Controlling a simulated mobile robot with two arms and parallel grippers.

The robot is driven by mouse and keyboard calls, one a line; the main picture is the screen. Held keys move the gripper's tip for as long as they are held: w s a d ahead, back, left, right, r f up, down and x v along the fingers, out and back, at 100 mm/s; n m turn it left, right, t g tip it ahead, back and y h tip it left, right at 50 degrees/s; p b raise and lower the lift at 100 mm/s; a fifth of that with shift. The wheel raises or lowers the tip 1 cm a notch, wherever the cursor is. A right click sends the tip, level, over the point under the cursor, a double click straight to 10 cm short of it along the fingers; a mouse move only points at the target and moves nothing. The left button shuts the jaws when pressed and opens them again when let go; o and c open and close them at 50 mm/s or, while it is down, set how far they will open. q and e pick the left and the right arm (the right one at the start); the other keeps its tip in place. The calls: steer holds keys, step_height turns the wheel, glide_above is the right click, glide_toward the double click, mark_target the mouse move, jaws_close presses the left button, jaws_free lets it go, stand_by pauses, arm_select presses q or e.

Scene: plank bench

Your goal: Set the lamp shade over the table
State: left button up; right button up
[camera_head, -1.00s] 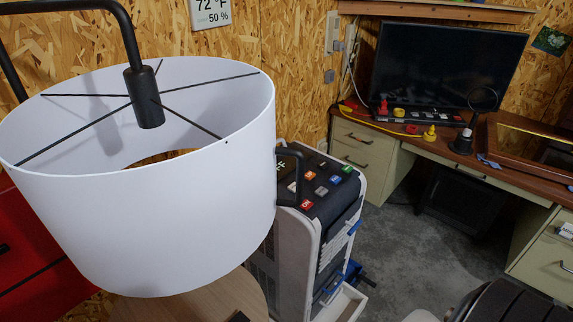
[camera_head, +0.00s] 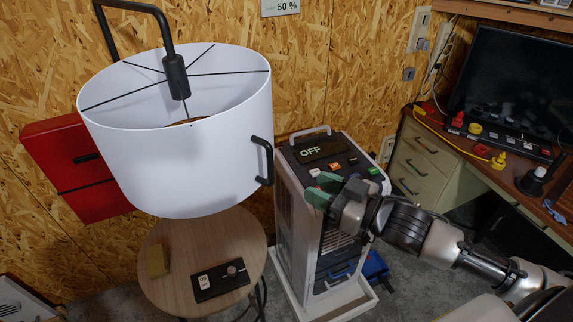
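The lamp shade (camera_head: 180,165) is a white, open-topped drum hanging from a curved black arm by thin black spokes. A black loop handle (camera_head: 268,160) sticks out from its right side. The round wooden table (camera_head: 205,285) is below the shade, which hides its back part in this view. My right gripper (camera_head: 332,200), with green fingers, comes in from the right. It is to the right of the handle and below it in the picture, in front of the grey machine. Its two fingers look apart, with nothing between them. My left gripper is out of view.
A tan block (camera_head: 157,261) and a black box with a knob (camera_head: 221,280) lie on the table. A grey-white machine (camera_head: 300,240) with an "OFF" display stands to its right. A red cabinet (camera_head: 75,160) is on the wall behind the shade. A desk (camera_head: 460,160) stands at right.

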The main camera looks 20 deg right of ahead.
mark_target(271, 184)
steer(key=p+x, duration=0.1)
steer(key=x, duration=0.2)
steer(key=p+x, duration=0.1)
steer(key=x, duration=0.3)
steer(key=p+x, duration=0.1)
steer(key=x, duration=0.3)
steer(key=shift+s+a+r, duration=0.15)
steer(key=shift+a+r, duration=0.15)
steer(key=shift+a, duration=0.15)
steer(key=shift+c, duration=0.3)
jaws_close()
